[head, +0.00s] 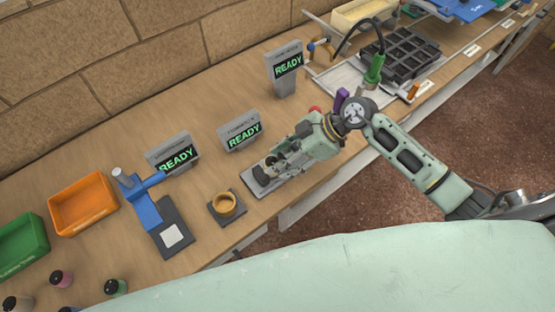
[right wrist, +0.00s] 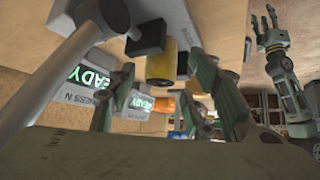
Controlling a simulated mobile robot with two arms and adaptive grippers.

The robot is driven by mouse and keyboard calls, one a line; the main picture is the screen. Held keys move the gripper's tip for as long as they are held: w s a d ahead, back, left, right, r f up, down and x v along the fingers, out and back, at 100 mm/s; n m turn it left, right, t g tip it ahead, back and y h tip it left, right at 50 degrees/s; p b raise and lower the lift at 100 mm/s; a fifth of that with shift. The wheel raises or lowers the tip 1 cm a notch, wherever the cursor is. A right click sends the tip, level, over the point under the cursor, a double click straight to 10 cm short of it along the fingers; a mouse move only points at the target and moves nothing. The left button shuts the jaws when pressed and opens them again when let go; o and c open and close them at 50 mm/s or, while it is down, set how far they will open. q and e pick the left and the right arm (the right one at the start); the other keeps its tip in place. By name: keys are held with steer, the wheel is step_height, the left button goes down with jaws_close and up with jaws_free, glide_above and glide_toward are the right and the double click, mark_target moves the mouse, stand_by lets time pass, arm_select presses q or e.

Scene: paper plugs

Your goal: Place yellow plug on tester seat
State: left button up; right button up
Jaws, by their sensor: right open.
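My right gripper (head: 268,173) is low over a grey plate (head: 254,188) in front of the middle READY display. Its open fingers (right wrist: 160,88) show in the right wrist view, with a yellow cylinder (right wrist: 160,69), likely the yellow plug, in view between them; contact cannot be told. In the head view the gripper hides this spot. A yellow-orange ring (head: 223,203) sits on a dark square base to the left. Which station is the tester seat is not clear. An arm at the right of the right wrist view (right wrist: 280,70) seems to be my left; its jaw state is unclear.
READY displays stand on grey stands (head: 173,152), (head: 240,130), (head: 287,68). A blue press (head: 145,207), an orange bin (head: 84,203) and a green bin (head: 22,245) are at left. A black tray (head: 400,55) is at the back right.

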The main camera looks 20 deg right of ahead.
steer(key=b+v, duration=0.1)
steer(key=v, duration=0.9)
steer(key=shift+d+r, duration=0.25)
steer(key=shift+d, duration=0.05)
steer(key=shift+d, duration=0.1)
